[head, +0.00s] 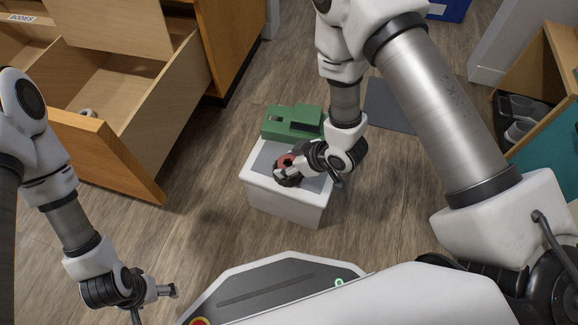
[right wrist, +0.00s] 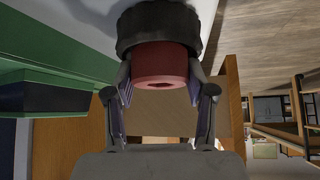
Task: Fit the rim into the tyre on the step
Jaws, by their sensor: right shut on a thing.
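The white step (head: 284,204) with a grey top stands on the floor in the middle of the head view. The black tyre (head: 288,181) is on its top, partly hidden by my right gripper (head: 291,169). In the right wrist view, the right gripper's fingers are shut on the red rim (right wrist: 160,66), one on each side. The rim lies against the tyre (right wrist: 157,24) and its far end is hidden by it; I cannot tell how deep it sits. My left gripper (head: 155,304) is open and empty over the floor at lower left, away from the step.
A green block-shaped object (head: 292,121) stands at the step's back edge, close to the right gripper. Floor left of the step is clear.

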